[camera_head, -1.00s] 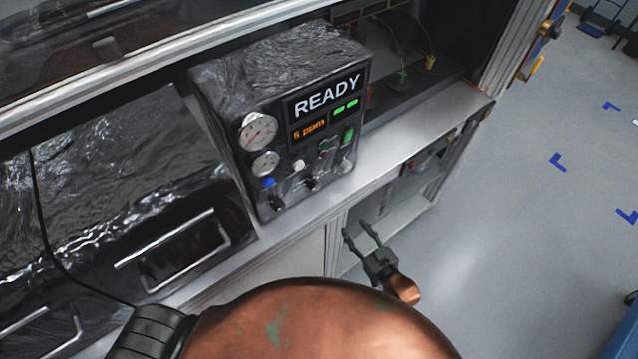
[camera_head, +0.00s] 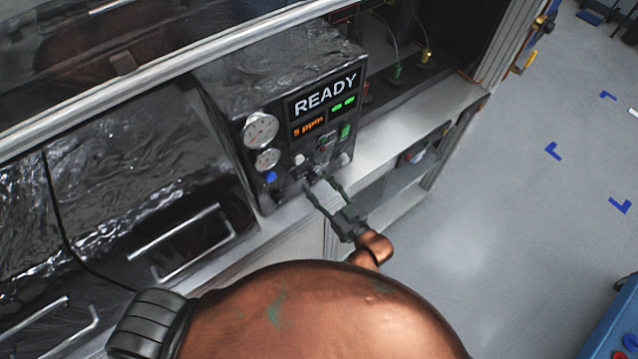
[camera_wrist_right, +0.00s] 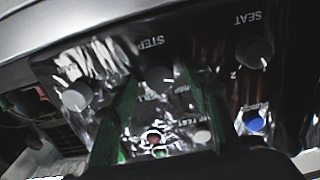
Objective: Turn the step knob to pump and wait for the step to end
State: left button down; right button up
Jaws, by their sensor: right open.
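The foil-textured control box (camera_head: 250,75) shows READY on its display (camera_head: 325,95), with an orange "5 ppm" readout and green bars. My right gripper (camera_head: 315,180) is open at the lower front of the box. In the right wrist view, the lettering is upside down. The step knob (camera_wrist_right: 158,75), by the STEP label, sits between the spread green fingertips of the right gripper (camera_wrist_right: 160,80). I cannot tell whether they touch it. Its pointer setting is too dark to read. My left gripper is not in view.
A knob by the SEAT label (camera_wrist_right: 255,52), a blue button (camera_wrist_right: 253,122) and a pale knob (camera_wrist_right: 77,95) are close around the fingers. Two gauges (camera_head: 262,130) are on the box's left. The ledge (camera_head: 395,130) runs right; open floor (camera_head: 510,220) lies beyond.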

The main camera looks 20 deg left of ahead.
jog(key=shift+c, duration=0.6)
jog(key=c, duration=1)
jog(key=shift+w+d, duration=0.1)
jog(key=shift+c, duration=0.2)
jog(key=m+p, duration=0.2)
jog(key=m, duration=0.1)
jog(key=shift+r+m+p, duration=0.1)
jog(key=shift+m+p, duration=0.2)
jog(key=shift+p, duration=0.05)
jog(key=m+p, duration=0.2)
jog(key=m, duration=0.3)
jog(key=shift+a, duration=0.2)
